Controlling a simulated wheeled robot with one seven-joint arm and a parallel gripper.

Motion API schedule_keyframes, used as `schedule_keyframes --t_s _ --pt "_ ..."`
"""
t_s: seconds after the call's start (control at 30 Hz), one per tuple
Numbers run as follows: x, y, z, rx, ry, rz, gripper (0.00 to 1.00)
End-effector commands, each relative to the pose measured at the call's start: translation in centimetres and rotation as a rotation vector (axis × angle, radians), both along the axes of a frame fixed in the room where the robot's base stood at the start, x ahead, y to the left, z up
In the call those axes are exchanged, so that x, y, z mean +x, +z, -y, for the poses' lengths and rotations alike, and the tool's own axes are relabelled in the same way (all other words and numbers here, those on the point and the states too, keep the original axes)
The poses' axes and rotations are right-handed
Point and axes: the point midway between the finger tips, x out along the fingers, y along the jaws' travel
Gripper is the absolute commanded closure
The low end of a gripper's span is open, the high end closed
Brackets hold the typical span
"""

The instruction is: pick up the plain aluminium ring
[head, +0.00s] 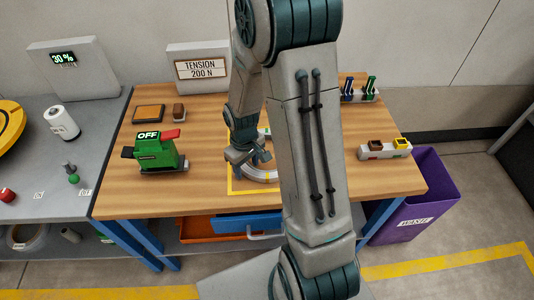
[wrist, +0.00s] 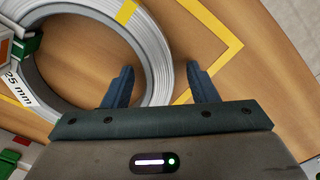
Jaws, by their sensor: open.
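A silvery grey ring (head: 262,176) lies on the wooden table inside a yellow outlined square, partly hidden by my arm. In the wrist view the ring (wrist: 155,62) is large, shows fine layered lines and has a yellow strip across its upper part. I cannot tell if it is the plain aluminium one. My gripper (wrist: 160,86) is open, one finger over the ring's hole and the other outside its rim, with the ring's wall between them in the picture. Its height above the ring is unclear. In the head view my gripper (head: 250,158) is over the ring.
A green tool (head: 158,153) marked OFF stands at the table's left. A block holder (head: 385,152) is at the right. A purple waste bin (head: 420,195) stands beside the table. In the wrist view a part marked 25 mm (wrist: 18,88) touches or overlaps the ring's left side.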

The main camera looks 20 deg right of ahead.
Motion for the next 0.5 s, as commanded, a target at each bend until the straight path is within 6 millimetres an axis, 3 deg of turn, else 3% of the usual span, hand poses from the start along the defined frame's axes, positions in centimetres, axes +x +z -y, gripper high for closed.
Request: schedule_keyframes --t_s 0.13,0.3,0.5 --pt "-0.01 0.03 0.01 0.000 0.000 0.000 0.50" --pt "-0.01 0.05 0.01 0.000 0.000 0.000 0.97" --pt "0.09 0.16 0.03 -0.001 0.000 0.003 1.00"
